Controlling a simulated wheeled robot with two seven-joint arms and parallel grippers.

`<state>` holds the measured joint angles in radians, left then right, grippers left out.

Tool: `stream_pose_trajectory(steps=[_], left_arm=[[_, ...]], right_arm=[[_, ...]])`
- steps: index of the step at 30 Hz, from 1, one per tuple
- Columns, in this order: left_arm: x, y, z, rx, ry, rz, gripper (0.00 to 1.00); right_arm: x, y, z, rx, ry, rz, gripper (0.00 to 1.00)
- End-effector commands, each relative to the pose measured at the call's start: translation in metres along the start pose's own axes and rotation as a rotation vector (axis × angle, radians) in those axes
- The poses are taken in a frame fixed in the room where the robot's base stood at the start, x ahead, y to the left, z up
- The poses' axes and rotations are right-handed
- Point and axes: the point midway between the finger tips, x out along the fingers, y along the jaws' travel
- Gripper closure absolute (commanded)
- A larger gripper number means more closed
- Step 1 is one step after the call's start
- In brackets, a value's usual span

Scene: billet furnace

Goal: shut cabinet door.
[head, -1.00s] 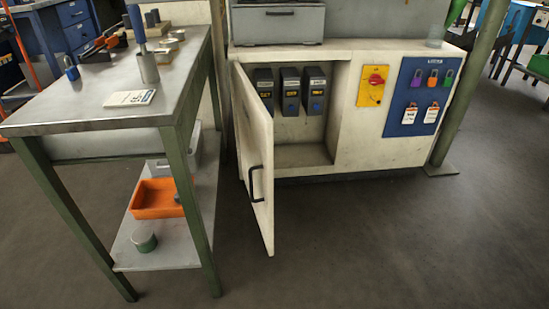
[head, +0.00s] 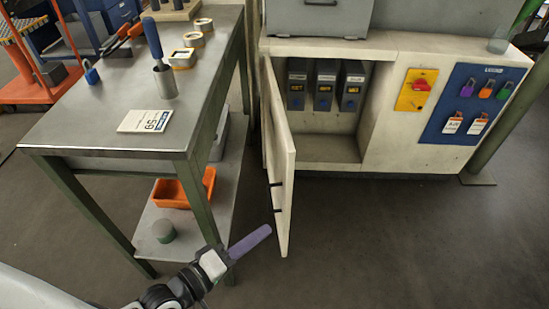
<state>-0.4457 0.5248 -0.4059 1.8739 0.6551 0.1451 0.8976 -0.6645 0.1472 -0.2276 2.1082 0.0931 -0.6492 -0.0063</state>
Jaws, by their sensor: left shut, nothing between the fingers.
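The cabinet door (head: 279,165) is cream-white, hinged on the left of the opening, and stands wide open, jutting toward me. Its black handle shows only in part, edge-on, on the left side of the door. The cabinet (head: 385,122) is open behind it, with several dark breaker-like units (head: 325,85) inside. My left gripper (head: 250,242) comes in from the bottom left, shut and empty, with purple fingers pointing up and right. It appears just left of the door's lower free edge; I cannot tell if they touch. My right gripper is not in view.
A steel workbench (head: 95,125) with green legs stands close on the left, with an orange bin (head: 172,194) on its lower shelf. A yellow-and-red switch (head: 416,90) and a blue padlock board (head: 470,105) are on the cabinet front. The floor at right is clear.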

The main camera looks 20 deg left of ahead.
Motion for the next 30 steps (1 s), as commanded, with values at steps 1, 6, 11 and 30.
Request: stream_pose_trajectory(steps=[1,6,11,30], left_arm=[[-0.008,0.013,-0.023,-0.074,0.043,0.032,1.00],[-0.024,0.022,-0.068,-0.257,0.147,0.128,1.00],[-0.024,0.023,-0.083,-0.308,0.178,0.164,1.00],[0.086,0.044,-0.089,-0.311,0.177,0.165,1.00]], right_arm=[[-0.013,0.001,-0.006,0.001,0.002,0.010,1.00],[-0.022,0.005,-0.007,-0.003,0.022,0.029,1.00],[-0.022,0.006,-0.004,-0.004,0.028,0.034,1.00],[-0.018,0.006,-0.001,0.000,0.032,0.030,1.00]])
